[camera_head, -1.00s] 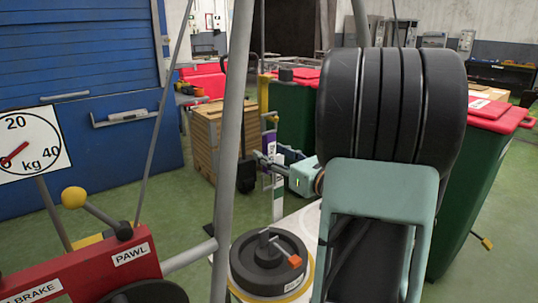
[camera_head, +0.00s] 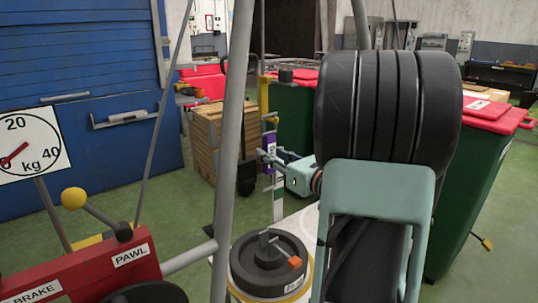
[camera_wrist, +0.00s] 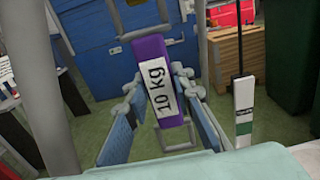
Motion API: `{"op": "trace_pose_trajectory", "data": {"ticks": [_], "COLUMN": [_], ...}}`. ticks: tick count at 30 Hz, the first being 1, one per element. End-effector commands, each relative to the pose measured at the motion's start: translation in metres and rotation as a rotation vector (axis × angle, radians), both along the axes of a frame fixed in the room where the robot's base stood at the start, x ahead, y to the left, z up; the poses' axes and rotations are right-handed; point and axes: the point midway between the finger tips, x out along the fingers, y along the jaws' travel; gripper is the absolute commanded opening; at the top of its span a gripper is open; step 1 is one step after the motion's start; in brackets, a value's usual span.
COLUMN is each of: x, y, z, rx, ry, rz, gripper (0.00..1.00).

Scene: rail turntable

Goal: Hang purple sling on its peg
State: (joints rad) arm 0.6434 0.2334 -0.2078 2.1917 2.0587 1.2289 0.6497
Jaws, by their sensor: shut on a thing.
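The purple sling (camera_wrist: 157,72) hangs upright in the middle of the wrist view, with a white "10 kg" label facing me and grey metal links at its top and bottom. My gripper (camera_wrist: 162,108) has its blue-padded fingers on both sides of it and is shut on it. In the head view my gripper (camera_head: 277,160) reaches out beyond the dark arm links, and a small strip of the purple sling (camera_head: 267,183) shows beside it. I cannot make out the sling's peg in either view.
A white piece with a green band (camera_wrist: 243,112) stands close right of my gripper. A grey frame pole (camera_head: 230,150) rises left of it. A red box with levers (camera_head: 85,268), a dial (camera_head: 30,145) and a black-lidded drum (camera_head: 268,265) are near. Green bins (camera_head: 470,175) stand right.

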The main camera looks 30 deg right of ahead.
Motion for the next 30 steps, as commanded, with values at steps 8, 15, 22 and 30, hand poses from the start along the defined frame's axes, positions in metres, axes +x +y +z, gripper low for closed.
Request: {"op": "trace_pose_trajectory", "data": {"ticks": [8,15,22,30], "x": [0.0,0.0,0.0,-0.002], "y": [0.0,0.0,0.0,0.0], "z": [0.008,0.015,0.018,0.018], "rx": [-0.001,-0.001,0.0,-0.001], "ry": [-0.002,-0.001,-0.001,-0.001], "rz": [0.0,0.0,0.0,0.0], "gripper": [0.0,0.0,0.0,0.0]}}
